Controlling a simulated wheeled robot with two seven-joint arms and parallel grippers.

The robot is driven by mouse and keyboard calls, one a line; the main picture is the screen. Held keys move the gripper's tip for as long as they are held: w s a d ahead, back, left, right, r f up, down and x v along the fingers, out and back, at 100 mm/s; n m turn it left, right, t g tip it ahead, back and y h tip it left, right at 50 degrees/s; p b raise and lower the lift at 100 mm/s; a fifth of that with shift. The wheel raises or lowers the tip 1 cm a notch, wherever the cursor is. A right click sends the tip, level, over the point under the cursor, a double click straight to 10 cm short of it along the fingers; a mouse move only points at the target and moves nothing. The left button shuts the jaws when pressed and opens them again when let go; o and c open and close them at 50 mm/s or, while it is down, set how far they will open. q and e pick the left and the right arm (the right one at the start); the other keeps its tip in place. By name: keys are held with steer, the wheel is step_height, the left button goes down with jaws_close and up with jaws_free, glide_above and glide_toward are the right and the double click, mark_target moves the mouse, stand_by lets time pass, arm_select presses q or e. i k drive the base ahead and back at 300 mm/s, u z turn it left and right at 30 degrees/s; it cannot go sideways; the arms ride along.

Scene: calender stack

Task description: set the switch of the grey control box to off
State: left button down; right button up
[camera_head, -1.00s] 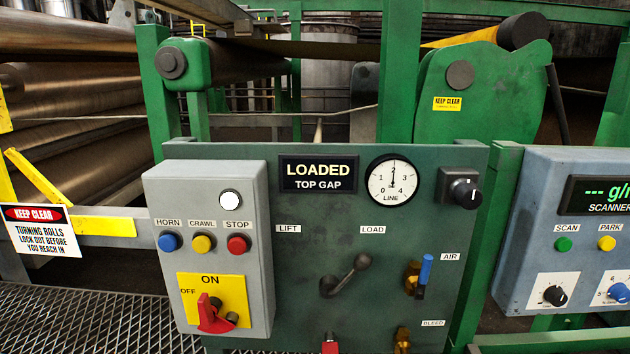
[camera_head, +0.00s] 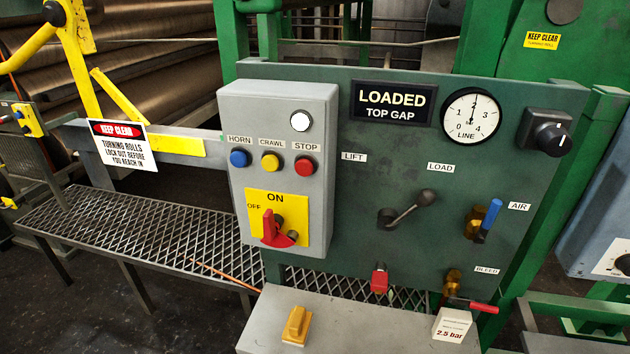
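The grey control box (camera_head: 318,215) stands upright on the left part of the dark green panel. Its red rotary switch (camera_head: 270,228) sits on a yellow plate (camera_head: 292,205) low on the box front. "ON" is printed above the switch and "OFF" to its upper left. The narrow end of the red handle points up, roughly toward ON, and its wide end is low. A dark round part sits at its lower right. Above are blue HORN (camera_head: 239,158), yellow CRAWL (camera_head: 271,162) and red STOP (camera_head: 305,166) buttons and a white lamp (camera_head: 300,121). Neither gripper is in view.
The panel (camera_head: 370,255) carries a lever (camera_head: 408,207), a blue AIR handle (camera_head: 491,220) and a red bleed handle (camera_head: 472,304). Below, a grey ledge (camera_head: 350,325) holds a yellow block (camera_head: 297,324). A mesh walkway (camera_head: 130,230) lies left. Space before the switch looks clear.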

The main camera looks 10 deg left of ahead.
mark_target(273, 238)
steer(key=k, duration=1.2)
steer(key=u, duration=1.15)
steer(key=i, duration=1.25)
steer(key=z, duration=0.15)
